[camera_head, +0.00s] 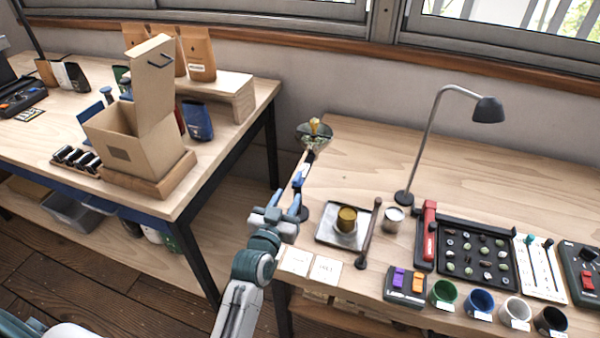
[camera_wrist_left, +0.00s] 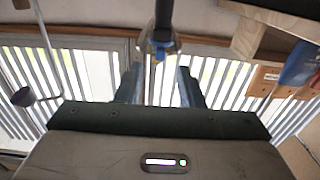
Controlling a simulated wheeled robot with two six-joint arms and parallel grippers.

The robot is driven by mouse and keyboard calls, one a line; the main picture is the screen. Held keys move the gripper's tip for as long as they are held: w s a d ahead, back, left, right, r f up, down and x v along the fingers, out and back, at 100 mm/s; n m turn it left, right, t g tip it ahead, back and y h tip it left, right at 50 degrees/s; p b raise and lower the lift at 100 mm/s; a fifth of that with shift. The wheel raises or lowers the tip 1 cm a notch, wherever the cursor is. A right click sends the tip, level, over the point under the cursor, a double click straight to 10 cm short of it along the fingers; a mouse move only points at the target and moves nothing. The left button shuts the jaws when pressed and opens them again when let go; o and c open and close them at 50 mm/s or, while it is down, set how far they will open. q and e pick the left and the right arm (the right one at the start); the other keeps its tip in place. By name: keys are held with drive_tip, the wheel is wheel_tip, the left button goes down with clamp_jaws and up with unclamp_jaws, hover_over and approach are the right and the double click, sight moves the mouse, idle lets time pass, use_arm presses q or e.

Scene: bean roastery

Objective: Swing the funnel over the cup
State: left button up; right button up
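The funnel (camera_head: 314,135) is a dark, glassy bowl with a yellow piece on top, at the table's back left corner. A thin stand with a blue part (camera_head: 298,181) runs below it toward my left gripper. A gold-brown cup (camera_head: 346,219) stands on a square metal tray (camera_head: 327,236), to the right of and nearer than the funnel. My left gripper (camera_head: 285,201) is open beside the stand. In the left wrist view, its fingers (camera_wrist_left: 158,88) are apart, with a dark rod with a blue end (camera_wrist_left: 162,46) just beyond them. Contact cannot be told. My right gripper is out of view.
A brown bar (camera_head: 370,235) stands right of the tray, near a pale metal cup (camera_head: 393,220). A desk lamp (camera_head: 430,135) and a black bean board (camera_head: 475,252) stand farther right. Label cards (camera_head: 325,269) lie in front. The table's back middle is clear.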

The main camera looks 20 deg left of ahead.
sight(300, 172)
use_arm(q)
drive_tip(key=w+p, duration=0.2)
drive_tip(key=w, duration=0.7)
drive_tip(key=shift+w+d+r, duration=0.1)
drive_tip(key=shift+w+d, duration=0.05)
drive_tip(key=shift+w, duration=0.55)
drive_tip(key=c, duration=0.6)
clamp_jaws()
